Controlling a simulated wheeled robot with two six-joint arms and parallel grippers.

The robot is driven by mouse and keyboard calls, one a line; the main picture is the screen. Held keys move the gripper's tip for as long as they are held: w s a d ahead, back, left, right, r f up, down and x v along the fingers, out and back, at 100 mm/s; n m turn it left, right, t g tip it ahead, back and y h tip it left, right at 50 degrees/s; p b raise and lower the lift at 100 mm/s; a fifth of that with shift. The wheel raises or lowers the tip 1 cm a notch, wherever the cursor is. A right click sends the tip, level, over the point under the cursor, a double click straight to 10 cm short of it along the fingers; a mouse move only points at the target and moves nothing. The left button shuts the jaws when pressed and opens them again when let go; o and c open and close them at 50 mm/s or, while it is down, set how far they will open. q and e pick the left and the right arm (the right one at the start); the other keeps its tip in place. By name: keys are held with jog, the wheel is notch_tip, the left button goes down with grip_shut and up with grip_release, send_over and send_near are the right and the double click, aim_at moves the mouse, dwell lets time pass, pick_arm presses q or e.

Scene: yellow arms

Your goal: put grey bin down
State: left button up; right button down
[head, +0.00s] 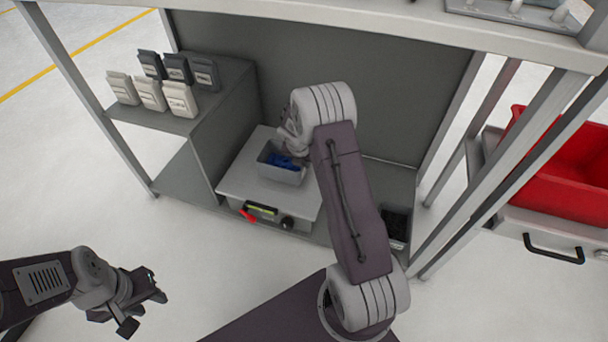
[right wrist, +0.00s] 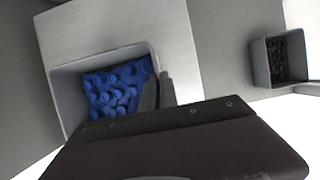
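The grey bin (head: 268,172) holds blue parts (head: 284,161) and sits on a light grey box-like unit (head: 238,183) inside the workbench. In the right wrist view the bin (right wrist: 62,95) fills the left side, with the blue studded parts (right wrist: 118,88) in it. My right gripper (right wrist: 158,92) is at the bin's right wall, with its fingers close together there. Whether they pinch the wall is hard to see, and the arm hides the gripper in the head view. My left gripper (head: 140,305) is away from the bench, low at the left, with its fingers apart and nothing between them.
Several light and dark pouches (head: 150,92) stand on a shelf at the left. A second bin with dark contents (right wrist: 277,62) is to the right of the unit. A red crate (head: 565,165) stands on a drawer unit at the right. Bench posts frame the opening.

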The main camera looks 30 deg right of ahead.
aim_at(305, 174)
notch_tip(305, 174, down, 4)
jog(key=b, duration=0.4)
jog(key=shift+f, duration=0.25)
jog(key=shift+r, duration=0.3)
jog(key=shift+f, duration=0.15)
jog(key=c, duration=1.6)
grip_release()
jog(key=shift+c, duration=0.2)
